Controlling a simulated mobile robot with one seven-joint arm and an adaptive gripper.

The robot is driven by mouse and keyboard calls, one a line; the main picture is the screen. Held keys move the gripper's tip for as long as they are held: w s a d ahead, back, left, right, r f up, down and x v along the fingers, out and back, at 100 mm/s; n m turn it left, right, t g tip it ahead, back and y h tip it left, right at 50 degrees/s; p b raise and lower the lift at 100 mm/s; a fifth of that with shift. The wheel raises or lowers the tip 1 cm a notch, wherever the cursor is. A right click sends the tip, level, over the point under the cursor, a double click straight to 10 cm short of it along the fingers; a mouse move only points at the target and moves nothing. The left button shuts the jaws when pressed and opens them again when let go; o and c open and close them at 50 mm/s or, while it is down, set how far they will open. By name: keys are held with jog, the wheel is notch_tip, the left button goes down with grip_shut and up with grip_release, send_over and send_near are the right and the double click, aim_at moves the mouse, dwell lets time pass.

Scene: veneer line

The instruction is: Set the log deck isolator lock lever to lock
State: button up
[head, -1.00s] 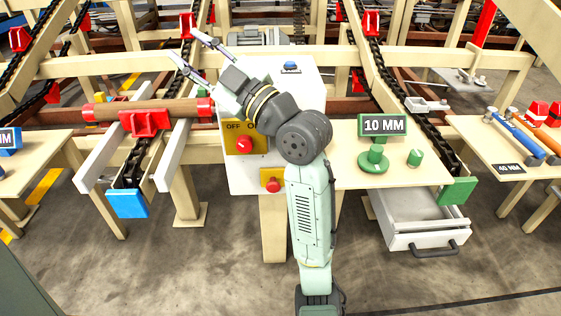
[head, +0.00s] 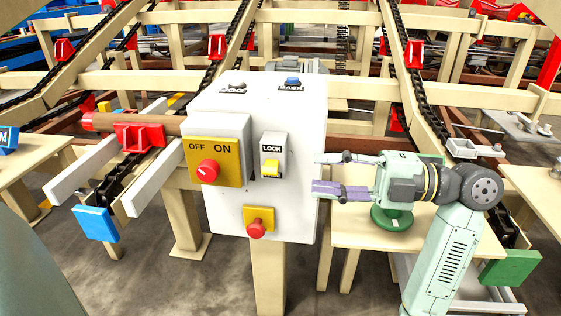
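The white control box (head: 227,215) stands in the middle of the head view. On its front is a small grey plate marked LOCK (head: 272,148) with a yellow lock lever (head: 271,169) below the word. The lever's exact position is too small to tell. Left of it, a red rotary knob (head: 208,171) sits on a yellow OFF/ON plate (head: 230,180). My gripper (head: 316,173) reaches in from the right with its fingers pointing left. It is open and empty, its tips by the box's right edge, apart from the lever.
A red push button (head: 256,229) is low on the box. A blue button (head: 292,81) marked BACK and a grey one (head: 237,86) are on top. A green round piece (head: 391,218) stands on the table behind my gripper. Rails and chains fill the back.

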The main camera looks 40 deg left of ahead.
aim_at(266, 167)
jog(key=x, duration=1)
jog(key=shift+s+a, duration=0.2)
jog(key=shift+s, duration=0.05)
grip_shut()
